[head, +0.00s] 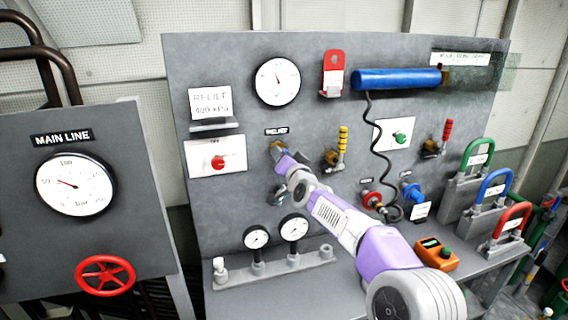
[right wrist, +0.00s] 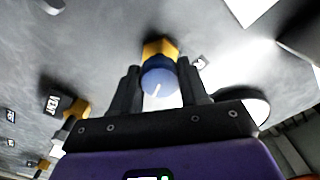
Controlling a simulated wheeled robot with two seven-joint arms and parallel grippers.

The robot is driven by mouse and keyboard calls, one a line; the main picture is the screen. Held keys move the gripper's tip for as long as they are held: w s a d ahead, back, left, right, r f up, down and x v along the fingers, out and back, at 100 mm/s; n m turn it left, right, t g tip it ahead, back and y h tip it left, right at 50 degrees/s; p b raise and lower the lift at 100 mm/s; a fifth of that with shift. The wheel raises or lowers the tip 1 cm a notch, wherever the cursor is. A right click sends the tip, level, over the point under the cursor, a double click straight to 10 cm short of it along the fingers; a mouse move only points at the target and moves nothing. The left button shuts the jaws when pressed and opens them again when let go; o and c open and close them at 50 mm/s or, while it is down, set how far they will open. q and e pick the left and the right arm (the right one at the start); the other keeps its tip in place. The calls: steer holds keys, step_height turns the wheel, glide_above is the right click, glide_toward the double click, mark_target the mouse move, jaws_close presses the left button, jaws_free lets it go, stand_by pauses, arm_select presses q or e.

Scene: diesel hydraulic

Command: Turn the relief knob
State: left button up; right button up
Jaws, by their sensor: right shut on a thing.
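The relief knob (right wrist: 156,84) is blue with a white pointer line and sits on a brass-yellow body (right wrist: 160,48) on the grey panel. My right gripper (right wrist: 157,88) has one finger on each side of the knob and is shut on it. In the head view my right gripper (head: 279,152) reaches the panel just below the RELIEF label (head: 277,131) and hides most of the knob. The pressure gauge (head: 277,81) above has its needle pointing up and slightly left. A sign (head: 210,102) reads RELIEF 400 kPa. My left gripper is not in view.
A yellow-handled valve (head: 340,148) stands right of my gripper. A blue cylinder (head: 398,79) with a coiled black hose hangs above. Two small gauges (head: 294,227) stand below the arm. Coloured padlocks (head: 495,187) are at the right, and a main line panel (head: 100,140) is at the left.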

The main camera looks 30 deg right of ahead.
steer(key=shift+m+b, duration=0.3)
steer(key=shift+m, duration=0.4)
steer(key=shift+r, duration=0.1)
steer(key=o, duration=1)
steer(key=shift+o, duration=0.2)
steer(key=shift+s, duration=0.1)
steer(key=v, duration=0.7)
steer(key=shift+s+b, duration=0.25)
steer(key=shift+b, duration=0.1)
